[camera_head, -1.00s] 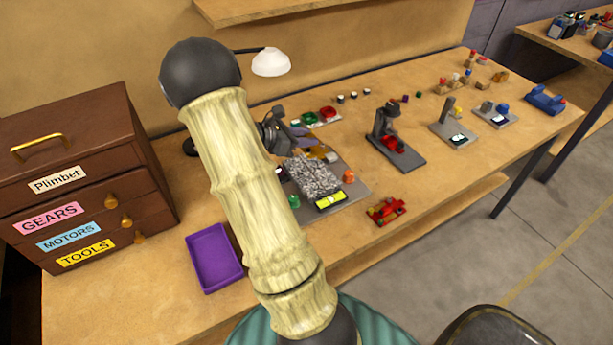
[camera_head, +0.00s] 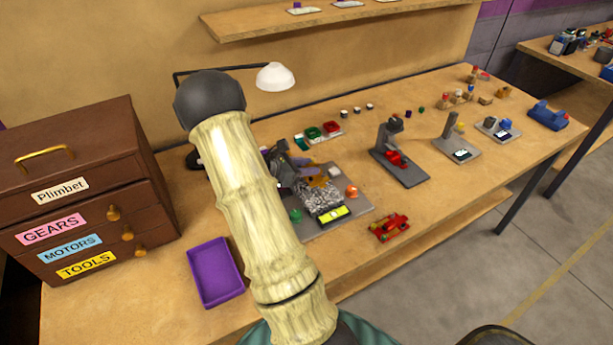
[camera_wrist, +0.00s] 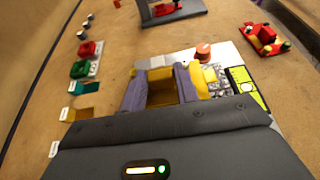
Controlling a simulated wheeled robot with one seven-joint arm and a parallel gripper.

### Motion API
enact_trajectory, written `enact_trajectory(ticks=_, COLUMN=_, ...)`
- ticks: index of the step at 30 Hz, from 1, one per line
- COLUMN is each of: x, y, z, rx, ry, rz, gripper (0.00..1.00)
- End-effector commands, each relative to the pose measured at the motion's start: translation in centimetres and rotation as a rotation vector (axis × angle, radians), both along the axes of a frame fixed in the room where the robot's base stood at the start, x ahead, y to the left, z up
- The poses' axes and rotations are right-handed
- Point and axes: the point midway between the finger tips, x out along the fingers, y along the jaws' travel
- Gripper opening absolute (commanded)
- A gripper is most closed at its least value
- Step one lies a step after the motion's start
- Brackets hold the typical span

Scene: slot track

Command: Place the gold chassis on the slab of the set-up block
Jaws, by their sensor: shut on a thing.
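My gripper (camera_wrist: 160,90) is shut on the gold chassis (camera_wrist: 161,93), which sits between its two purple-grey fingers in the wrist view. In the head view the gold chassis (camera_head: 318,181) shows at the end of my gripper (camera_head: 308,172), partly hidden by it. The set-up block (camera_head: 361,204) is a grey plate bearing a speckled slab (camera_head: 322,203). The slab also shows in the wrist view (camera_wrist: 214,73). The chassis is over the slab's far part; whether it touches is not clear.
The block has a yellow display (camera_head: 333,214), an orange knob (camera_head: 352,190) and a green knob (camera_head: 295,215). A red car (camera_head: 392,227) lies to its right. A purple tray (camera_head: 215,272) is at front left. A grey stand (camera_head: 398,160) stands at right.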

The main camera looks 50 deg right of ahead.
Motion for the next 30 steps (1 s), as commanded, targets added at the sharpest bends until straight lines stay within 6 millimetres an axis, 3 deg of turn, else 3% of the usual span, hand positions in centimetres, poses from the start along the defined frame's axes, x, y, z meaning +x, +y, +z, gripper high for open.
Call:
enact_trajectory(ticks=5, x=0.0, y=0.0, z=-0.3, rx=0.000, ry=0.001, rz=0.000, gripper=0.07)
enact_trajectory(ticks=13, x=0.0, y=0.0, z=-3.6, rx=0.001, ry=0.002, rz=0.001, gripper=0.07)
enact_trajectory(ticks=24, x=0.0, y=0.0, z=-4.0, rx=0.000, ry=0.001, rz=0.001, gripper=0.07)
enact_trajectory(ticks=25, x=0.0, y=0.0, z=-4.0, rx=0.000, ry=0.001, rz=0.001, gripper=0.34)
enact_trajectory(ticks=28, x=0.0, y=0.0, z=-3.9, rx=0.000, ry=0.001, rz=0.000, gripper=0.52)
enact_trajectory(ticks=30, x=0.0, y=0.0, z=-3.9, rx=0.000, ry=0.001, rz=0.000, gripper=0.52)
